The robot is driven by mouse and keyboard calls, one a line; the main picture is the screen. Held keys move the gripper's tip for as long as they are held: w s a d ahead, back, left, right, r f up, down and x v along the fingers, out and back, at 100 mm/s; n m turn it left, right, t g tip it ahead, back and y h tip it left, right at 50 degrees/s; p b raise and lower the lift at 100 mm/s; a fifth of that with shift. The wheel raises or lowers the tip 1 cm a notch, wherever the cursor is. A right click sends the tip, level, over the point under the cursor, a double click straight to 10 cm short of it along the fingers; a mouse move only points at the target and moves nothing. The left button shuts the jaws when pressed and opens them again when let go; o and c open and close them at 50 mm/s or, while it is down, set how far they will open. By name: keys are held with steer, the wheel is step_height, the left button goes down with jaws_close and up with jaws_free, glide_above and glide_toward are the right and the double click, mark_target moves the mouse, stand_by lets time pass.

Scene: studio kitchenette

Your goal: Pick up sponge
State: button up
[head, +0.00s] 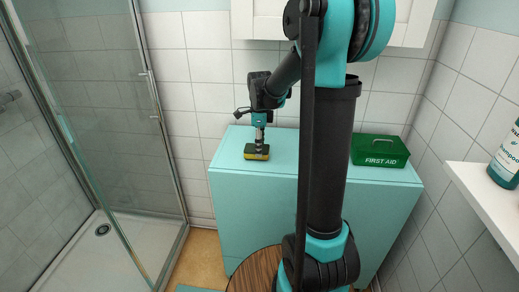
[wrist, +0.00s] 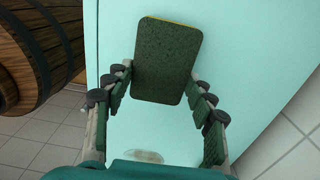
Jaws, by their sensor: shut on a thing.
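The sponge (head: 256,152) is a small yellow block with a dark green top at the left end of the turquoise cabinet top (head: 300,155). In the wrist view the sponge (wrist: 168,60) shows its dark green face, with a thin yellow edge at the top. My gripper (wrist: 163,88) has one finger on each side of the sponge and is shut on it. In the head view my gripper (head: 259,141) points down onto the sponge. I cannot tell whether the sponge still touches the cabinet top.
A green first aid box (head: 380,151) stands at the right end of the cabinet top. A glass shower door (head: 105,120) is at the left. A shampoo bottle (head: 508,158) stands on a white shelf (head: 490,205) at the right. A round wooden thing (head: 252,272) is below, in front of the cabinet.

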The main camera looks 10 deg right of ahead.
step_height(320, 180, up, 19)
stand_by(0.4)
